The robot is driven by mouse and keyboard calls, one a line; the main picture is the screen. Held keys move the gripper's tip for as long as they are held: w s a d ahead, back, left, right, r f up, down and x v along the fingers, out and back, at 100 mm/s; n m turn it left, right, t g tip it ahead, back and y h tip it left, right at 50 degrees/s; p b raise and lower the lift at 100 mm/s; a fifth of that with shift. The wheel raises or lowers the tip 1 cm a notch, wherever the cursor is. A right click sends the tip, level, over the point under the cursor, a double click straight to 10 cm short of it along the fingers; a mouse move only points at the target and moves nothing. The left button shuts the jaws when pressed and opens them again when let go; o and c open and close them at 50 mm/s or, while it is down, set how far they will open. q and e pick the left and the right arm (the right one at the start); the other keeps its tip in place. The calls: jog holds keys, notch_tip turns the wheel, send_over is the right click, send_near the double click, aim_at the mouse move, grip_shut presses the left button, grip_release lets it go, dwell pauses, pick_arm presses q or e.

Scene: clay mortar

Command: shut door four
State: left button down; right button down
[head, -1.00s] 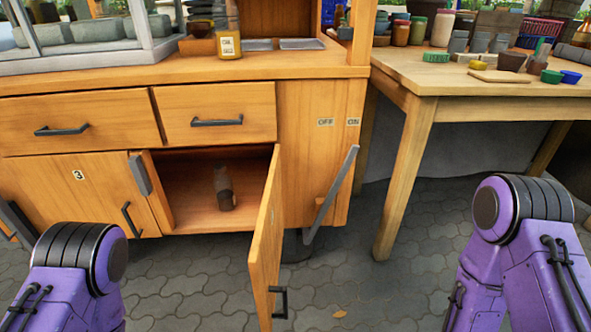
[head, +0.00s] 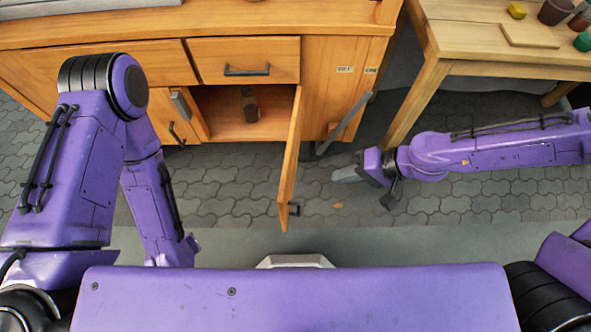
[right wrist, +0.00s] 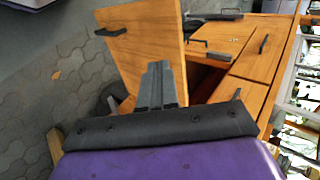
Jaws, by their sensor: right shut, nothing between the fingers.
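Door four (head: 291,165) is the wooden door standing wide open from the cabinet, swung out towards me, seen nearly edge-on in the head view. Its dark handle (head: 294,209) is near its outer end. In the right wrist view the door (right wrist: 140,45) stands beyond the fingers. My right gripper (head: 345,175) is shut and empty, to the right of the door and apart from it in the head view; its fingers also show in the right wrist view (right wrist: 157,85). My left arm bends down at the left; its gripper is out of sight.
The open compartment (head: 225,125) holds a dark bottle-like object (head: 250,108). A grey lever (head: 345,120) sticks out from the cabinet right of the door. A wooden table (head: 480,58) stands at the right. The paved floor (head: 235,190) left of the door is clear.

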jog(key=a+r+b+x, duration=0.1)
jog(key=r+b+x, duration=0.1)
jog(key=x, duration=1)
jog(key=shift+s+a+f+b, duration=0.15)
jog(key=shift+a+f+b, duration=0.15)
jog(key=shift+a, duration=0.25)
